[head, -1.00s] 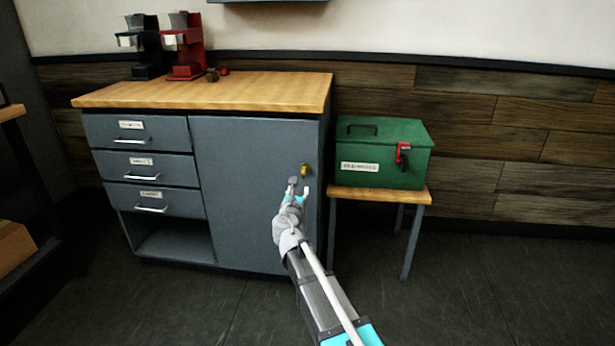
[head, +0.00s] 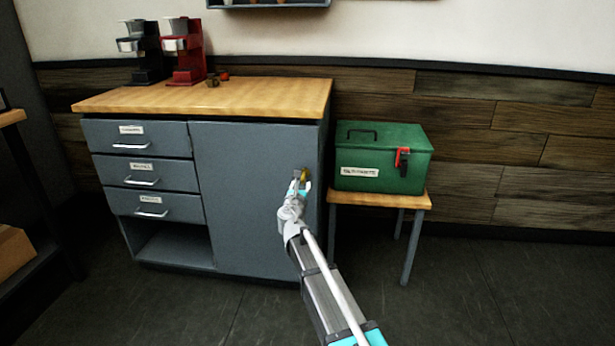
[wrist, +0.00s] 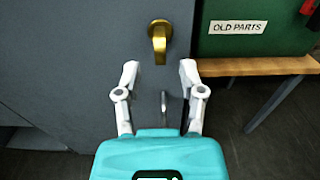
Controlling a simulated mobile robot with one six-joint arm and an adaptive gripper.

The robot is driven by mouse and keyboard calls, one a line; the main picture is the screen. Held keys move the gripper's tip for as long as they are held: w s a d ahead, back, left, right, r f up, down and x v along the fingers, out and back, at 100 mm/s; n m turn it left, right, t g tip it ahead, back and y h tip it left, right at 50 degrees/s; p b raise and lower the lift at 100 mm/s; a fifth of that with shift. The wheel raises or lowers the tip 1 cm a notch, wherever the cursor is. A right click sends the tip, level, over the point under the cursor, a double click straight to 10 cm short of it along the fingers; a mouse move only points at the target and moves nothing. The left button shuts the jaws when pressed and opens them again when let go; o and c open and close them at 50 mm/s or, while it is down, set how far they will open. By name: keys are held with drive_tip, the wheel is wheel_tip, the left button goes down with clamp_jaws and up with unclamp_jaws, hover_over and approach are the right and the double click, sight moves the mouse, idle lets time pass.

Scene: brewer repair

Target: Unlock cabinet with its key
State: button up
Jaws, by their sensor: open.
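The grey cabinet (head: 245,200) has a closed door on its right half. A brass fitting (head: 304,174) sits near the door's right edge; in the wrist view it (wrist: 159,38) has a round top and a part reaching downward. I cannot tell whether this part is a key. My gripper (head: 301,182) is at the door just below the brass fitting. In the wrist view my gripper (wrist: 158,72) is open, its fingers apart on either side below the fitting, not touching it. A small pale metal bar (wrist: 164,103) shows between the fingers; what it is cannot be told.
A green box (head: 382,160) labelled OLD PARTS stands on a small wooden-topped stand (head: 375,199) right of the cabinet. A black machine (head: 146,52) and a red machine (head: 188,52) stand on top. The floor in front is clear.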

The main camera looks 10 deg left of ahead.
sight(304, 175)
drive_tip(key=w, duration=0.7)
drive_tip(key=shift+w+d, duration=0.15)
drive_tip(key=shift+w, duration=0.15)
drive_tip(key=shift+c, duration=0.2)
clamp_jaws()
